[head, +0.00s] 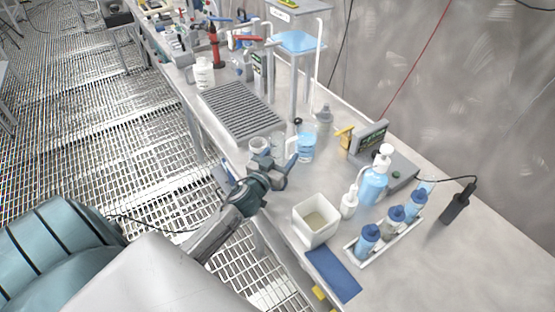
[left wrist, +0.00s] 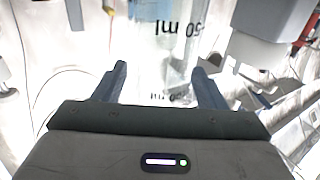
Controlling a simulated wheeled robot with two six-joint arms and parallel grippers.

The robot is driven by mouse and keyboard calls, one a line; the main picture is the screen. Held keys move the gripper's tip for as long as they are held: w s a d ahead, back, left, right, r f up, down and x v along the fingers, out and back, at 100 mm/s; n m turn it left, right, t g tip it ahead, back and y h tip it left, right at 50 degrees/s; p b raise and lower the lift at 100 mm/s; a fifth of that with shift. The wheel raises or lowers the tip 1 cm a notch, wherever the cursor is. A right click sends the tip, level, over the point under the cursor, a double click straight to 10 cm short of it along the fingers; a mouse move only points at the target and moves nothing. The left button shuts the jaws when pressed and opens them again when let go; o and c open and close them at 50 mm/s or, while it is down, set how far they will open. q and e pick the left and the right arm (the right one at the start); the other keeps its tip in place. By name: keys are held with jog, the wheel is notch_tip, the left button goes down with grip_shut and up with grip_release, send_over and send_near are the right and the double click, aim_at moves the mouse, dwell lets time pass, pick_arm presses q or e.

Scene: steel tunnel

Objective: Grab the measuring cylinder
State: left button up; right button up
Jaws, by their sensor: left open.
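A clear vessel with printed "ml" marks (left wrist: 172,50), seemingly the measuring cylinder, is in the left wrist view, straight ahead between my fingers. The marks look upside down there. My left gripper (head: 273,169) is open over the bench's front edge in the head view, and its two fingers also show in the left wrist view (left wrist: 163,70). I cannot tell whether the fingers touch the vessel. In the head view, a clear container with blue liquid (head: 306,146) stands just beyond the gripper; I cannot tell whether it is the same vessel. My right gripper is not in view.
A white square tub (head: 316,221) stands right of my gripper, with a rack of blue-capped bottles (head: 387,241) beyond. A blue pump bottle (head: 374,187) and a grey instrument (head: 390,170) stand behind. A ribbed grey plate (head: 240,110) lies to the left.

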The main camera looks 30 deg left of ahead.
pick_arm(q)
jog(key=c, duration=1.1)
jog(key=shift+c, duration=0.2)
jog(key=shift+r, duration=0.15)
